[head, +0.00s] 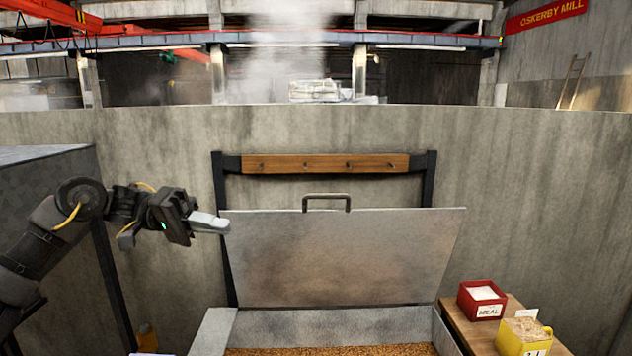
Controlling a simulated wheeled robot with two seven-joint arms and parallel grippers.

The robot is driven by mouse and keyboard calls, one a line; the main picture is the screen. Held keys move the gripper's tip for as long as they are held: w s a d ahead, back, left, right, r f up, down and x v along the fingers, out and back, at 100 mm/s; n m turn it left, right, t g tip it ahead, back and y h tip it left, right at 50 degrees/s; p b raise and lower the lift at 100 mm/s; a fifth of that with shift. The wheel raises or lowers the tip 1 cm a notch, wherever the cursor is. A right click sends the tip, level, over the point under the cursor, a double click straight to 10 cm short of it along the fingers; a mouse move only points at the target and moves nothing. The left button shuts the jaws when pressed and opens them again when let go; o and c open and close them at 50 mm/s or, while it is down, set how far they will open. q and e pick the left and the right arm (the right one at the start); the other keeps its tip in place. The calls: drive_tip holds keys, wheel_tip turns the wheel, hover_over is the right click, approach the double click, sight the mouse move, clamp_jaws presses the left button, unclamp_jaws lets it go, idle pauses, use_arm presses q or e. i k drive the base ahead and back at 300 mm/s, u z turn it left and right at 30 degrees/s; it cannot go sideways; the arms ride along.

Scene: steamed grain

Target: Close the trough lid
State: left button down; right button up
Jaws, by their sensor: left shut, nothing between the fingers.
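The trough lid (345,257) is a grey metal sheet standing raised, nearly upright, at the back of the trough. A dark bar handle (327,197) sits at its top edge. The trough (375,326) below is open, with brown grain (330,351) inside; its near part is cut off by the frame. My left gripper (222,224) is shut and empty, pointing right, with its tips at the lid's upper left corner. I cannot tell whether they touch the lid. My right gripper is not in view.
A wooden rail (325,163) with pegs on a dark frame stands behind the lid. At the right, a wooden table (457,321) holds a red box (481,300) and a yellow container (524,337). A concrete wall (520,160) closes off the back.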

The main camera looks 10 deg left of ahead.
sight(348, 255)
drive_tip(key=i, duration=1.15)
